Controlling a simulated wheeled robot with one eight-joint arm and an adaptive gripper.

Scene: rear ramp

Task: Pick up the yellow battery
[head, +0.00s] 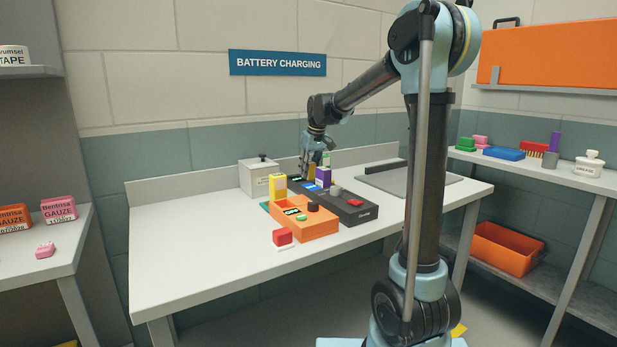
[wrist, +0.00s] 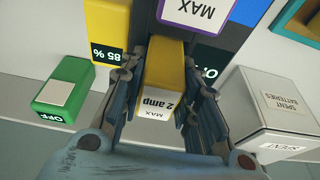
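Two yellow blocks are in view. One (wrist: 165,65), with a white "2 amp MAX" label, stands between the fingers of my gripper (wrist: 166,58); the fingers lie close along both its sides, and whether they press on it cannot be told. In the head view, my gripper (head: 307,170) points down over the back of the dark charger (head: 352,212), with this yellow block (head: 306,174) at its fingers. The other yellow block (head: 278,186) stands by the orange charger (head: 318,224); the wrist view shows a yellow block (wrist: 106,28) with an "85 %" display at upper left.
A purple-edged block (wrist: 197,12) marked "MAX" is close to my fingers. A grey spent-batteries box (head: 259,178) stands at the back. A green block (wrist: 64,88) marked "OFF" is in the wrist view. The left of the bench (head: 190,232) is clear.

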